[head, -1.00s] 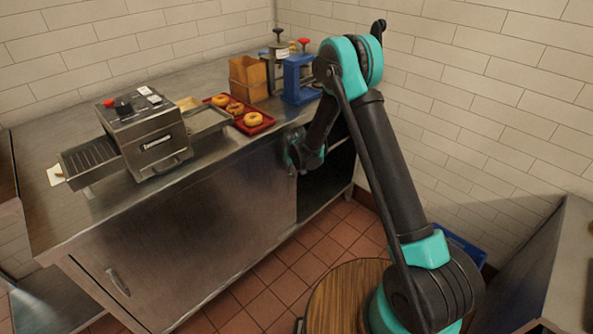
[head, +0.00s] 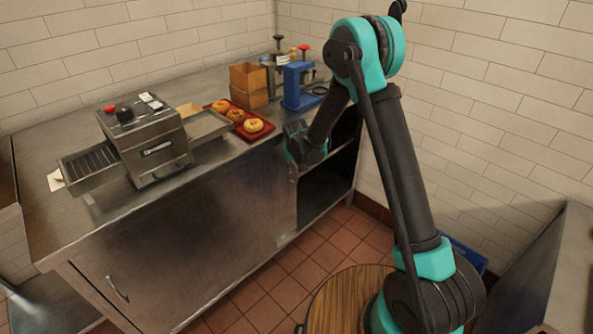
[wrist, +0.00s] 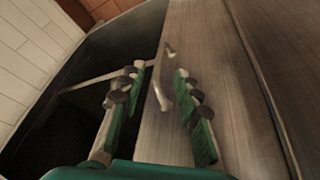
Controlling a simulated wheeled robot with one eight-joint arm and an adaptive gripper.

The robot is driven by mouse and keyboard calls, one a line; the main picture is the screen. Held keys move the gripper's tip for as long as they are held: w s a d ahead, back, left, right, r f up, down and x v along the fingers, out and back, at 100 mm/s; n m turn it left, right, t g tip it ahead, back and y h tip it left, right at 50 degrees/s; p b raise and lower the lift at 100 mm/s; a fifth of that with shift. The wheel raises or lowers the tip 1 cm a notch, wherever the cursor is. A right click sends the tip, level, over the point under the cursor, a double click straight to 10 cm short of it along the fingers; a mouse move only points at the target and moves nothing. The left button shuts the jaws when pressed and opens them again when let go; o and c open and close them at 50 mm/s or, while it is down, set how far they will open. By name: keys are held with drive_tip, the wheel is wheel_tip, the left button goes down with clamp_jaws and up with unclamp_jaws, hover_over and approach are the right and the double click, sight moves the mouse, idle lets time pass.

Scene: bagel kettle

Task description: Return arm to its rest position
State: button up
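My arm rises from the lower right in the head view and bends down at the top towards the counter's front. My gripper (wrist: 158,95) shows in the wrist view with its two green fingers spread apart and nothing between them. Past the fingers are a cabinet door with a metal handle (wrist: 167,75) and a dark opening to its left. In the head view the wrist hangs in front of the cabinet near the open shelf, and the fingertips are hard to make out there.
The steel counter (head: 60,225) holds a toaster (head: 150,140), a red tray (head: 268,134) with bagels, a wooden box (head: 249,86) and a blue device (head: 298,85). An open cabinet bay (head: 325,180) lies below. Tiled floor (head: 265,300) is clear in front.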

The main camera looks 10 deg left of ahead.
idle(0.4)
drive_tip(key=s+d+r+m, duration=0.1)
drive_tip(key=s+d+r, duration=0.45)
drive_tip(key=d, duration=0.45)
drive_tip(key=s+d+r+m, duration=0.1)
drive_tip(key=s+d+r, duration=0.5)
drive_tip(key=d, duration=0.5)
drive_tip(key=s+d, duration=0.6)
drive_tip(key=s, duration=0.4)
drive_tip(key=s+d+r+m, duration=0.1)
drive_tip(key=s+d, duration=0.6)
drive_tip(key=s, duration=0.4)
drive_tip(key=shift+h, duration=0.3)
